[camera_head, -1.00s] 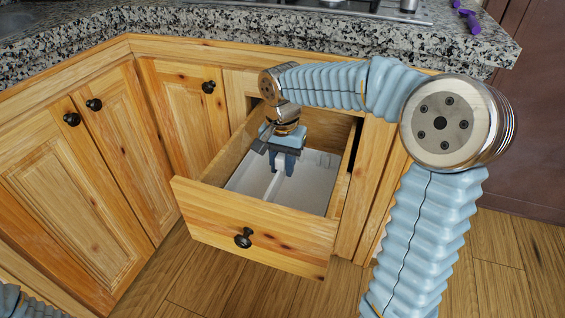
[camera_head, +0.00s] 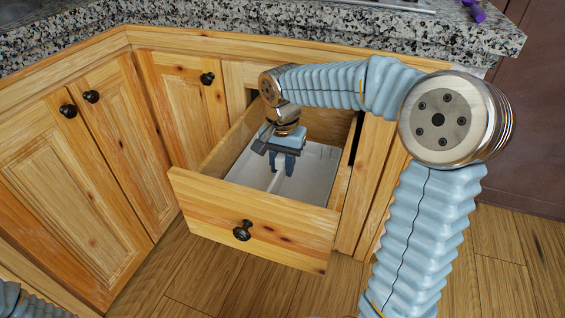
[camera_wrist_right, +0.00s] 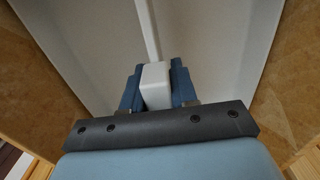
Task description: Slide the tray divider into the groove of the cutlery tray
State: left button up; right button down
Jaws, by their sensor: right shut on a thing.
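The pale cutlery tray (camera_head: 312,178) lies inside the open wooden drawer. My right gripper (camera_head: 282,171) reaches down into the drawer over the tray. In the right wrist view its blue fingers (camera_wrist_right: 158,88) are shut on a white block of the tray divider (camera_wrist_right: 155,80). The divider's thin white strip (camera_wrist_right: 148,28) runs away from the block above the tray floor. The divider's lower edge and the groove are hidden, so I cannot tell whether they meet. My left gripper is not in view; only part of my left arm shows at the lower left corner.
The drawer's wooden front (camera_head: 255,220) with its black knob (camera_head: 242,231) stands on the near side, and its side walls flank the tray. The granite counter (camera_head: 240,32) overhangs behind. Closed cabinet doors (camera_head: 90,160) are at the left. The floor right of the drawer is clear.

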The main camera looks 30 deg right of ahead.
jog(key=shift+f+b, duration=0.65)
jog(key=shift+f, duration=0.35)
jog(key=c, duration=0.8)
grip_release()
notch_tip(320, 180, up, 14)
jog(key=p, duration=0.3)
jog(key=shift+f, duration=0.15)
